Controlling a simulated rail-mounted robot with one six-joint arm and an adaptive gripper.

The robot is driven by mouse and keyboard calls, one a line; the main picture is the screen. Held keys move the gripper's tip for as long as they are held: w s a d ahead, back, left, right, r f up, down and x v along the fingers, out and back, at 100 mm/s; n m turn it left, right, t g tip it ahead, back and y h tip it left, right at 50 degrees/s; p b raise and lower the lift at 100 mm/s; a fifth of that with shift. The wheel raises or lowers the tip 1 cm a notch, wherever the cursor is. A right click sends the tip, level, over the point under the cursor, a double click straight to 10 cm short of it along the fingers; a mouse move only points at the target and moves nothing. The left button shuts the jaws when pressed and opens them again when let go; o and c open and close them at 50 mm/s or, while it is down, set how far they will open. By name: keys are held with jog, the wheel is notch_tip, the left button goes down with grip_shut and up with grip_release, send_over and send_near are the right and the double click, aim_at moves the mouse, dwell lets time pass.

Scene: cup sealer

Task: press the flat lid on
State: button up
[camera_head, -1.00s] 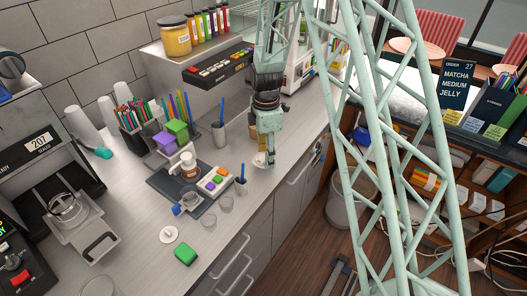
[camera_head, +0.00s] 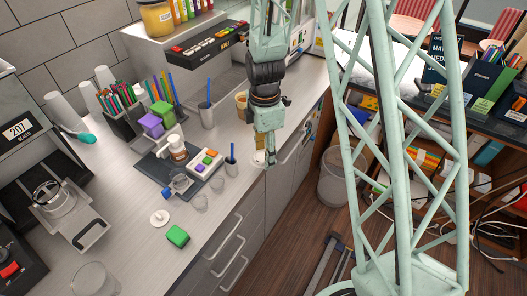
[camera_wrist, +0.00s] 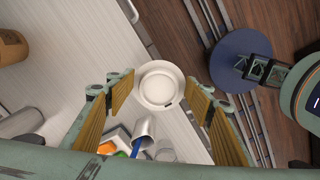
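My gripper (camera_head: 264,160) points down over the front edge of the counter. In the wrist view my gripper (camera_wrist: 158,88) is open, with a gap on each side of a round white flat lid (camera_wrist: 160,84) that has a small dark slot. The lid (camera_head: 257,157) shows only partly in the head view, behind the fingers. I cannot tell its exact height or what is under it. An orange-brown cup (camera_head: 241,104) stands behind the gripper on the counter; it also appears at the upper left of the wrist view (camera_wrist: 10,46).
A metal tumbler with a blue stick (camera_head: 207,116), a button tray (camera_head: 205,163) and small clear cups (camera_head: 217,184) stand to the left. Another white disc (camera_head: 160,218) and a green block (camera_head: 178,236) lie farther front. The sealer (camera_head: 70,215) is at far left.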

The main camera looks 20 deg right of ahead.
jog(key=shift+w, duration=0.1)
dwell(0.6)
jog(key=shift+w+d+f+m+b, duration=0.35)
jog(key=shift+w+m+b, duration=0.2)
jog(key=shift+m+b, duration=0.2)
jog(key=w+d+m+b, duration=0.1)
jog(key=w+m+b, duration=0.1)
jog(key=m, duration=0.1)
jog(key=w+d+m+b, duration=0.2)
jog(key=m, duration=0.2)
jog(key=w+d+f+m+b, duration=0.1)
jog(key=w+d+m+b, duration=0.1)
jog(key=w+m+b, duration=0.1)
jog(key=shift+d, duration=0.2)
jog(key=w+d+m+b, duration=0.1)
jog(key=m+b, duration=0.1)
jog(key=m, duration=0.1)
jog(key=shift+w+d+m, duration=0.25)
jog(key=shift+w+d, duration=0.15)
jog(key=w+d+m+b, duration=0.1)
jog(key=d+m+b, duration=0.1)
jog(key=m, duration=0.1)
jog(key=shift+w+r, duration=0.15)
jog(key=shift+w, duration=0.2)
jog(key=shift+d+m, duration=0.1)
jog(key=shift+m, duration=0.3)
jog(key=shift+w, duration=0.15)
